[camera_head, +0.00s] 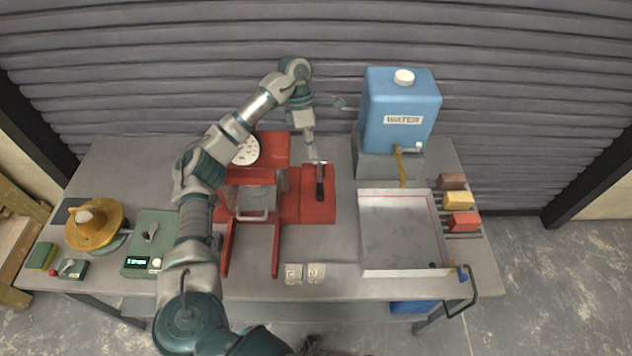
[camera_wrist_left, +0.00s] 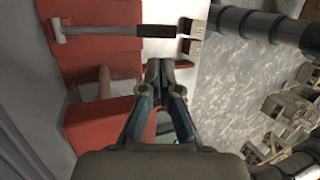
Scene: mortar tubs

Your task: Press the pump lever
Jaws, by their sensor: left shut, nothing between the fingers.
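The pump lever (camera_head: 320,188) has a black grip on a metal rod and stands on the right part of the red machine (camera_head: 291,208). In the left wrist view the lever's dark grip (camera_wrist_left: 156,31) and pale rod lie across the top, beyond the fingertips. My left gripper (camera_head: 312,154) is shut and empty, pointing down just behind the lever in the head view. Its fingertips (camera_wrist_left: 167,66) look apart from the grip, though the exact height gap is unclear. My right gripper is not in view.
A blue water tank (camera_head: 398,98) with a tap stands at the back right, above a pale shallow tray (camera_head: 362,235). Coloured blocks (camera_head: 458,200) lie right of the tray. A scale (camera_head: 150,238) stands left.

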